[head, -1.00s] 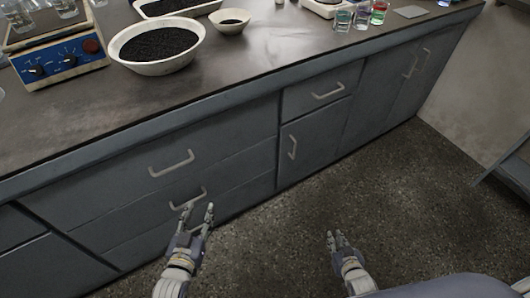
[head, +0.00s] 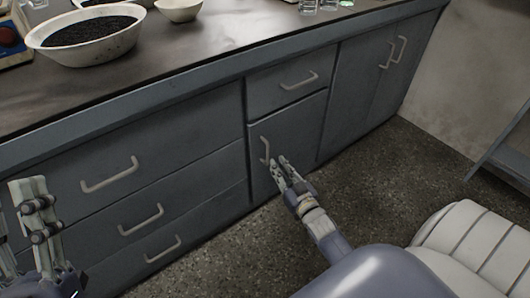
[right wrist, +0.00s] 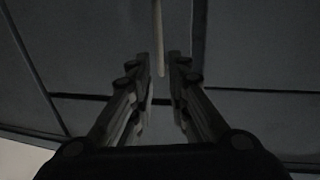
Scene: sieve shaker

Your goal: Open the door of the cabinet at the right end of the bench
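At the right end of the bench, a pair of grey doors (head: 357,85) stands shut, with two upright handles side by side (head: 394,51). To their left, a smaller grey door (head: 290,140) under a drawer is also shut. My right gripper (head: 278,160) is at the lower part of the small door's upright handle (head: 265,150). In the right wrist view, its fingers (right wrist: 160,78) are apart, with the handle (right wrist: 158,35) between them; contact cannot be told. My left gripper (head: 32,195) is at the left edge, partly cut off, and its opening is unclear.
The bench top (head: 200,50) carries a white bowl of dark grains (head: 85,48), a smaller bowl (head: 180,10) and glassware. Several drawers with bar handles are on the left. The speckled floor (head: 400,165) is clear before the doors. A grey stand (head: 505,155) is by the right wall.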

